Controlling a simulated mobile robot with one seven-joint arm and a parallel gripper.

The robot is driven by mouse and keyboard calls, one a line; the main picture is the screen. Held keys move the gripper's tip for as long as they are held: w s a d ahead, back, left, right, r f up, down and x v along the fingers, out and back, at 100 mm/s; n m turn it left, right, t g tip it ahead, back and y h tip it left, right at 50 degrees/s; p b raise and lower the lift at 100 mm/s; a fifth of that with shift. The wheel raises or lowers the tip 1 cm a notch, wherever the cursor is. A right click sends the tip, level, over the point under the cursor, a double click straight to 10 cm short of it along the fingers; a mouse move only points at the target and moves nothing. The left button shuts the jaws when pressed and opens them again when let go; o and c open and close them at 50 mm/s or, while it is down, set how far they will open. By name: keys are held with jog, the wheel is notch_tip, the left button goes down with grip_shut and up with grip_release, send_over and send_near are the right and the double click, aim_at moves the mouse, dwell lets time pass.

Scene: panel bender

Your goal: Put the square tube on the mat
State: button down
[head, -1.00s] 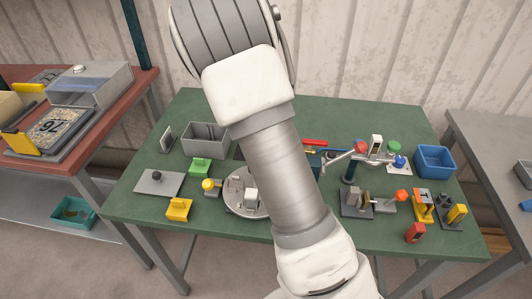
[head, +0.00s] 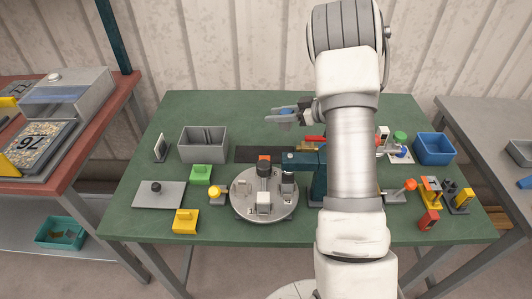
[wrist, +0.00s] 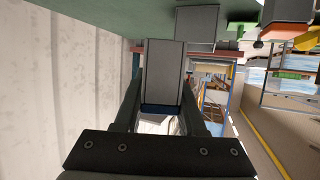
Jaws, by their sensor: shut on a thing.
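My gripper (head: 284,116) is over the back middle of the green table, pointing left. In the wrist view its fingers (wrist: 160,118) are shut on the square tube (wrist: 165,72), a long grey piece with a dark blue end towards the palm. In the head view the tube is small and hard to make out between the fingers. A dark flat rectangle (head: 258,154), which looks like the mat, lies on the table below and left of the gripper. Its right part is partly hidden by the machine.
A grey open bin (head: 203,145) stands left of the dark mat. A round turntable (head: 264,208) with fixtures is in front of it, beside a blue-green upright (head: 317,180). Green (head: 202,174) and yellow (head: 186,221) blocks are at left. A blue bin (head: 434,149) stands at right.

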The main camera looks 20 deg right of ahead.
send_over(242, 151)
notch_tip(242, 151, down, 7)
jog(key=shift+a+f+b, duration=0.1)
jog(key=shift+b, duration=0.25)
jog(key=shift+f, duration=1.9)
jog(key=shift+f+b, duration=0.25)
jog(key=shift+b, duration=0.1)
jog(key=shift+c, duration=2.4)
grip_release()
jog(key=shift+r, duration=0.2)
